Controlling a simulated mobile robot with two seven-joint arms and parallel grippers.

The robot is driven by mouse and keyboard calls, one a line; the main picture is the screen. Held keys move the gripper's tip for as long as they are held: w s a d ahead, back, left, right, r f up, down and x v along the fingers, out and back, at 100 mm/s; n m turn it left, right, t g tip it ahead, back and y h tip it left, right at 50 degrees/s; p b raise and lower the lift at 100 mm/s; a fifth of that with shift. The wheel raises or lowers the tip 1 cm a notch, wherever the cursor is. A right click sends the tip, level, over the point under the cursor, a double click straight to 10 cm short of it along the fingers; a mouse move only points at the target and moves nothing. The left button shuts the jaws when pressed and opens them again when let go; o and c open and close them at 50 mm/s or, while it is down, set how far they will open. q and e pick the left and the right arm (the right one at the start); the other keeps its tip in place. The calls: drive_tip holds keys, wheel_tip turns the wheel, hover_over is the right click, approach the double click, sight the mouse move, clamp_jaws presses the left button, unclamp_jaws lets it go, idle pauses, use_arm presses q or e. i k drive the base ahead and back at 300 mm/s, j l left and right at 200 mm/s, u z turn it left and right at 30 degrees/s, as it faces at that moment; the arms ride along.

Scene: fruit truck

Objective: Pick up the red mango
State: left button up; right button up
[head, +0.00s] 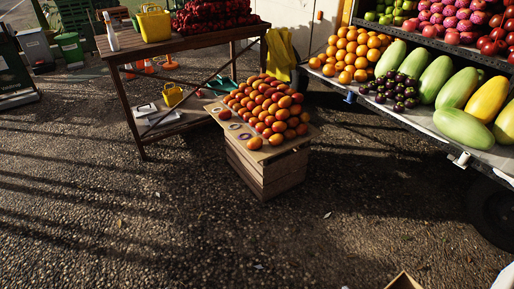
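Several red-orange fruits, which look like mangoes, are heaped on a board (237,131) on top of a wooden crate (265,172) in the middle of the head view. One redder mango (224,115) lies apart from the heap at the board's left end. Another, more orange mango (255,143) lies at the board's front edge. Small flat dark rings or labels lie on the board between them. Neither of my grippers is in view.
A wooden table (190,43) with a yellow basket (154,24) and dark red fruit stands behind left. A truck shelf (420,118) with oranges and large green fruits is at right. A box corner (404,282) shows at the bottom. Gravel ground in front is clear.

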sight(255, 143)
drive_tip(key=k+z, duration=0.15)
drive_tip(key=z, duration=0.95)
drive_tip(key=i+j+z, duration=0.15)
drive_tip(key=j, duration=0.2)
drive_tip(key=i+j+z, duration=0.1)
drive_tip(key=j, duration=0.25)
drive_tip(key=i+j, duration=0.2)
drive_tip(key=j, duration=0.3)
drive_tip(key=i+j, duration=0.25)
drive_tip(key=j, duration=0.25)
drive_tip(key=i+j, duration=0.2)
drive_tip(key=j, duration=0.3)
drive_tip(key=i+j, duration=0.2)
drive_tip(key=j, duration=0.3)
drive_tip(key=i+j, duration=0.2)
drive_tip(key=j, duration=0.3)
drive_tip(key=i+j, duration=0.25)
drive_tip(key=j, duration=0.2)
drive_tip(key=i+j, duration=0.2)
drive_tip(key=j, duration=0.3)
drive_tip(key=i+j, duration=0.2)
drive_tip(key=j, duration=0.3)
